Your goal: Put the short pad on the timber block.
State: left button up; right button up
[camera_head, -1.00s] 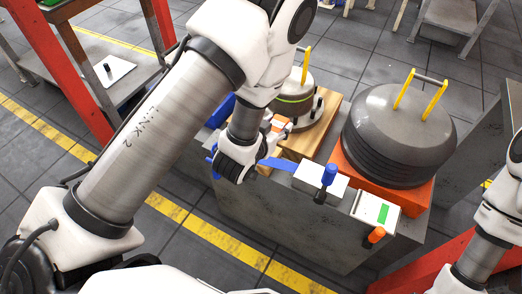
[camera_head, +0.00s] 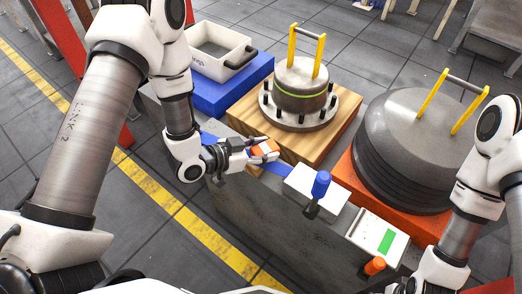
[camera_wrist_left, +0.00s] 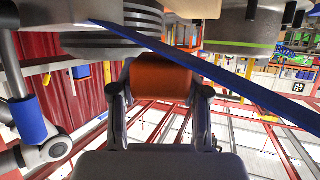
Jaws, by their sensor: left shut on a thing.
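An orange pad (camera_head: 264,148), which I take for the short pad, is in my left gripper (camera_head: 262,150). The gripper is shut on it, and the pad also shows between the fingers in the left wrist view (camera_wrist_left: 160,78). The timber block (camera_head: 247,113) is the light wooden slab on the bench. A grey flanged hub with yellow handles (camera_head: 300,92) stands on it. In the head view the pad is at the block's near left edge; I cannot tell whether they touch. My right arm enters at the right, but its gripper is out of view.
A white tray (camera_head: 206,62) sits on a blue box (camera_head: 226,93) at the back left. A stack of dark discs (camera_head: 405,150) stands on an orange base (camera_head: 342,172) at the right.

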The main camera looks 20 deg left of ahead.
aim_at(261, 148)
pick_arm(q)
jog(key=shift+w+a+f, duration=0.15)
jog(key=shift+w+a, duration=0.25)
jog(key=shift+w, duration=0.2)
jog(key=shift+w+a+f, duration=0.1)
jog(key=shift+w+a, duration=0.25)
jog(key=shift+w, duration=0.25)
notch_tip(261, 148, down, 3)
jog(key=shift+r, duration=0.15)
jog(key=shift+f, duration=0.35)
jog(key=shift+b, duration=0.3)
jog(key=o, duration=1.2)
